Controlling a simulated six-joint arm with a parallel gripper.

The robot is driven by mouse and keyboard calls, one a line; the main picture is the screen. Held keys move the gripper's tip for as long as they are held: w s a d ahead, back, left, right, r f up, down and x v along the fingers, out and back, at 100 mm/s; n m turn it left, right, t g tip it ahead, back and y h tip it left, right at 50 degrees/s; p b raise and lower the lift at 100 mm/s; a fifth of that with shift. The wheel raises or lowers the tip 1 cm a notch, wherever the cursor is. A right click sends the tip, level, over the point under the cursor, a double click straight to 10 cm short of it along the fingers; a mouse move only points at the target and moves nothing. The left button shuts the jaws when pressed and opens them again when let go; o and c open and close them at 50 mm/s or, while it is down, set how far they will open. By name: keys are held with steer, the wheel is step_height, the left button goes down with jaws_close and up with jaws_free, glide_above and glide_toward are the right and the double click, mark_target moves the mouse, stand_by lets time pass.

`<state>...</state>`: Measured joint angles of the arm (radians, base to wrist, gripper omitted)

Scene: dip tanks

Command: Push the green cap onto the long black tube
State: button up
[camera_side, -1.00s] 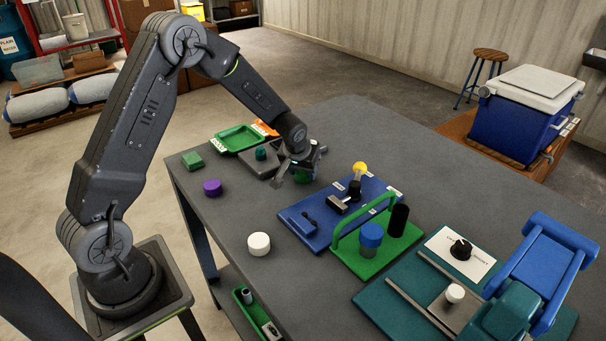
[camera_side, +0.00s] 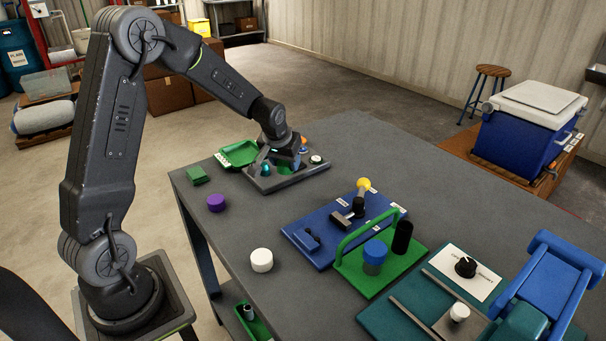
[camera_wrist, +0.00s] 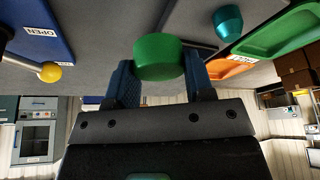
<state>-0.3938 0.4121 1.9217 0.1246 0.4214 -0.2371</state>
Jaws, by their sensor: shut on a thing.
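My gripper (camera_side: 284,162) is shut on the green cap (camera_wrist: 160,57), which sits between its two fingers in the wrist view. In the side view the gripper is at the back of the table, over a grey tray (camera_side: 262,186), and partly hides the cap. The long black tube (camera_side: 402,237) stands upright at the right of a green rack (camera_side: 362,278) with an arched handle, well to the right of my gripper and nearer the camera. It is not seen in the wrist view.
A blue-topped tube (camera_side: 375,256) stands in the same rack. A blue plate (camera_side: 318,256) with a yellow-knobbed lever (camera_side: 364,184) lies between gripper and rack. A teal piece (camera_wrist: 228,22) and green tray (camera_wrist: 285,32) are close by. Purple (camera_side: 216,202) and white (camera_side: 261,260) caps lie at left.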

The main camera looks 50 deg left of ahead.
steer(key=s+a+r, duration=0.3)
steer(key=s+a, duration=0.1)
steer(key=w+d+r+m+h, duration=0.1)
steer(key=w+d+m, duration=0.1)
steer(key=w+d, duration=0.5)
steer(key=w+d+r+m+h, duration=0.1)
steer(key=w+d+r+m, duration=0.15)
steer(key=d, duration=0.75)
steer(key=w+d+m+h, duration=0.15)
steer(key=d+m, duration=0.35)
steer(key=d, duration=1.5)
steer(key=shift+n, duration=0.25)
steer(key=shift+s+a+x, duration=0.1)
steer(key=shift+s+x, duration=0.05)
steer(key=shift+x, duration=0.9)
steer(key=shift+s+a+x, duration=0.15)
steer(key=shift+s+x, duration=0.05)
steer(key=shift+x, duration=0.9)
steer(key=shift+f, duration=1.7)
steer(key=o, duration=1)
steer(key=shift+o, duration=0.4)
